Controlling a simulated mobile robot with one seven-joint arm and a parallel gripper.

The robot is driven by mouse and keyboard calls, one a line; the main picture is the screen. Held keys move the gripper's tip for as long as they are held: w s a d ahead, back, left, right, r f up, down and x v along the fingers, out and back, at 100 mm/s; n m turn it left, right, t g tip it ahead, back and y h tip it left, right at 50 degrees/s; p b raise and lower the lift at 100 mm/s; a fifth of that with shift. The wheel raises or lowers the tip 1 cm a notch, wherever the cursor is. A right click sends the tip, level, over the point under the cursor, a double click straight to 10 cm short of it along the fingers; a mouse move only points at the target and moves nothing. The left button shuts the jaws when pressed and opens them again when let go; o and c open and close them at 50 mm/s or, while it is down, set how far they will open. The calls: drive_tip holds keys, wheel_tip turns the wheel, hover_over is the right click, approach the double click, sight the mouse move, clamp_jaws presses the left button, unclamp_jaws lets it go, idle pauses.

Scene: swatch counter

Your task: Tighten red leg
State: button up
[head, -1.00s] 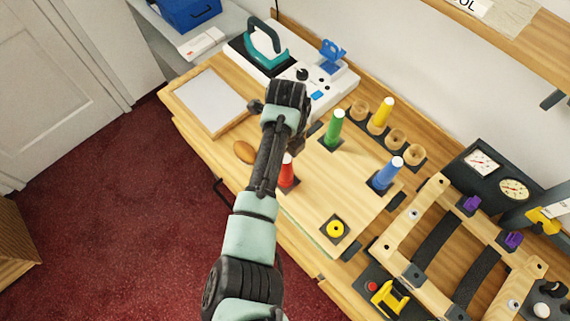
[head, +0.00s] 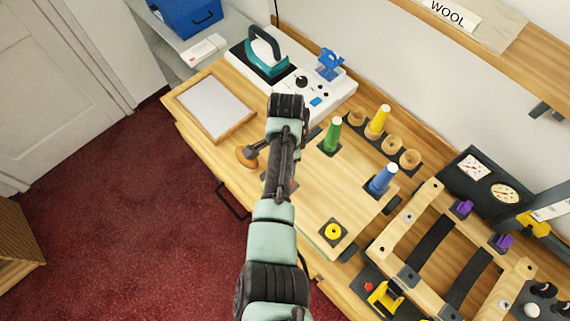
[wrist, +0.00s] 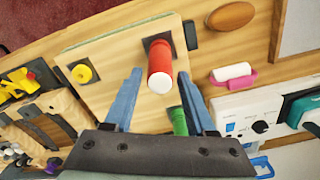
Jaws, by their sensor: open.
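The red leg (wrist: 160,65) stands on a dark corner plate of the wooden board (wrist: 112,62), its white tip toward the wrist camera. In the head view my arm hides nearly all of it. My gripper (wrist: 160,74) is open, with one blue finger on each side of the red leg and a gap to both. I cannot tell how far the fingertips are above the board. The green leg (head: 332,135) and the blue leg (head: 383,180) stand at other corners of the board. A round yellow piece (head: 333,231) sits at the near corner.
A yellow leg (head: 377,122) stands in a rack with wooden cups behind the board. A white iron station (head: 318,98) and a framed pad (head: 214,106) lie at the back left. A wooden frame with dark straps (head: 432,248) is to the right. A brown wooden knob (head: 247,155) lies left of the board.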

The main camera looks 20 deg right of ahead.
clamp_jaws()
drive_tip(key=m, duration=1.3)
drive_tip(key=o, duration=0.6)
unclamp_jaws()
drive_tip(key=shift+o, duration=0.2)
wheel_tip(320, 180, up, 4)
drive_tip(key=p, duration=0.4)
drive_tip(key=shift+r, duration=0.95)
